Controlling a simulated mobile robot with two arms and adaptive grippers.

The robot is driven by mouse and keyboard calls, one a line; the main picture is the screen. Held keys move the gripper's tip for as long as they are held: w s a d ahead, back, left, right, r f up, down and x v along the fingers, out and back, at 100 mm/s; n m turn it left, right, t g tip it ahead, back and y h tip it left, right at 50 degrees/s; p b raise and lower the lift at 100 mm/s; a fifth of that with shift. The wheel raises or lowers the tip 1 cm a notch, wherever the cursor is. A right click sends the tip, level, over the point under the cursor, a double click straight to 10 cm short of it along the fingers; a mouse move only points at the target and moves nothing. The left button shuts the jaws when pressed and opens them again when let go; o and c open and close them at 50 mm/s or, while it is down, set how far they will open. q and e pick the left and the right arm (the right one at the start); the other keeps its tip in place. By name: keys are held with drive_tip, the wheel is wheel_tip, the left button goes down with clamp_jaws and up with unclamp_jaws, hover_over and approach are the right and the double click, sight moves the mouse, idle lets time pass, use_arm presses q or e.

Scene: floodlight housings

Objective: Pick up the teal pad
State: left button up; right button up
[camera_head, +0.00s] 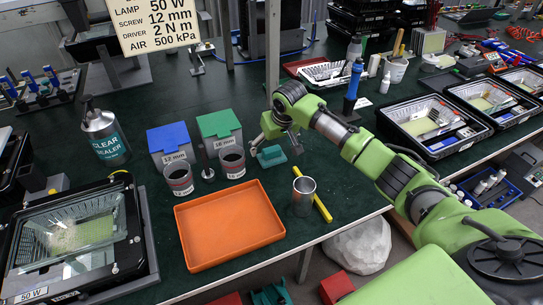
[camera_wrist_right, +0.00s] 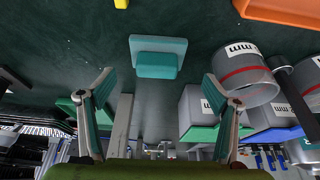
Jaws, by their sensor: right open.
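The teal pad (camera_head: 271,156) lies on the dark green table top, right of the blue and green bins. It has a flat base with a raised block on it, and it also shows in the right wrist view (camera_wrist_right: 158,60) at upper middle. My right gripper (camera_head: 276,146) is open and empty at the pad, just behind and above it in the head view. In the right wrist view its two fingers (camera_wrist_right: 158,80) stand apart, one to each side of the pad, not touching it. My left gripper is not in view.
Two grey cups (camera_head: 232,161) (camera_head: 179,179) stand left of the pad, before the blue bin (camera_head: 170,140) and green bin (camera_head: 219,128). A blue-handled tool (camera_head: 353,85) stands behind right.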

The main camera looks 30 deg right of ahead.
sight(272, 150)
drive_tip(key=shift+d+x, duration=0.15)
drive_tip(key=shift+x, duration=1.1)
drive_tip(key=shift+d+x, duration=0.1)
drive_tip(key=shift+x, duration=1.15)
drive_tip(key=c, duration=1.2)
